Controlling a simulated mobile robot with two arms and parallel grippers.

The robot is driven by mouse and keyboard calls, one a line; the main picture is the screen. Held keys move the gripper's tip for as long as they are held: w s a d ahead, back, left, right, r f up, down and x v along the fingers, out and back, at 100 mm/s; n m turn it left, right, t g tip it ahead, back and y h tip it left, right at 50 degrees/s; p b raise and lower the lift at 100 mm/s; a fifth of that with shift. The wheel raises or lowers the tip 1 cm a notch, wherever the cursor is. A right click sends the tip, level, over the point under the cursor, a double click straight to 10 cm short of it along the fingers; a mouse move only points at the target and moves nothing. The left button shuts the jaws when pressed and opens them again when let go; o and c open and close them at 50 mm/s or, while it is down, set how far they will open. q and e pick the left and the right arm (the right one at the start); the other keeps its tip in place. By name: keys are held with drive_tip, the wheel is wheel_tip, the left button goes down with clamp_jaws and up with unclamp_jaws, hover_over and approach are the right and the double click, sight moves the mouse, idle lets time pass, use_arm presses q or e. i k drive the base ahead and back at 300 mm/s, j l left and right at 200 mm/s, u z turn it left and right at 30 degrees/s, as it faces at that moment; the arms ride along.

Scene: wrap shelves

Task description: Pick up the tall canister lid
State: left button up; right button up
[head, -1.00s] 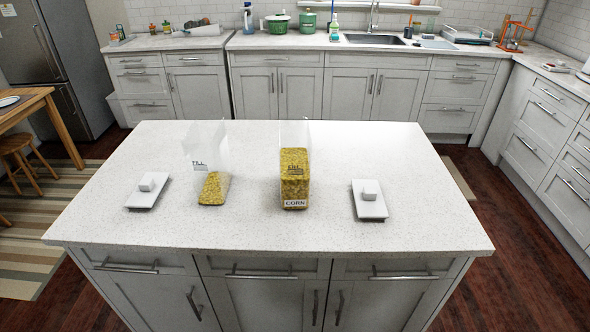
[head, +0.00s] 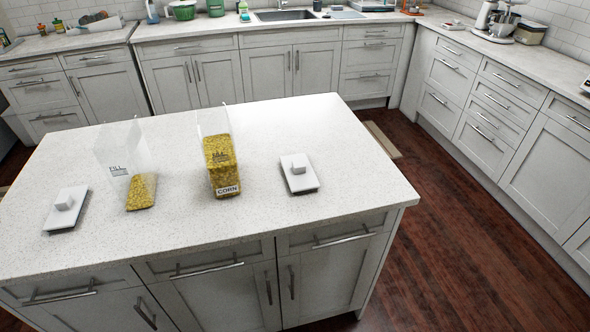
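Two white rectangular lids with block knobs lie flat on the island counter in the head view. One lid (head: 299,175) is right of the corn-filled canister; the other lid (head: 66,211) is at the far left. The clear canister labelled CORN (head: 221,165) stands upright, filled high with yellow kernels. Another clear canister (head: 120,152) on its left holds only a low layer of kernels. Both canisters are open on top. I cannot tell from looks which lid belongs to the tall canister. Neither of my grippers is in view.
The white speckled island (head: 290,125) has clear room behind the canisters and around the right lid. Cabinets and a back counter with a sink (head: 285,15) stand behind. Open wooden floor (head: 450,230) lies right of the island. A stand mixer (head: 497,20) sits on the right counter.

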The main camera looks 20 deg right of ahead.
sight(300, 183)
drive_tip(key=i+j+z, duration=0.25)
drive_tip(key=j, duration=0.15)
drive_tip(key=j+z, duration=0.2)
drive_tip(key=j, duration=0.2)
drive_tip(key=i+j+z, duration=0.25)
drive_tip(key=j, duration=0.2)
drive_tip(key=k, duration=0.1)
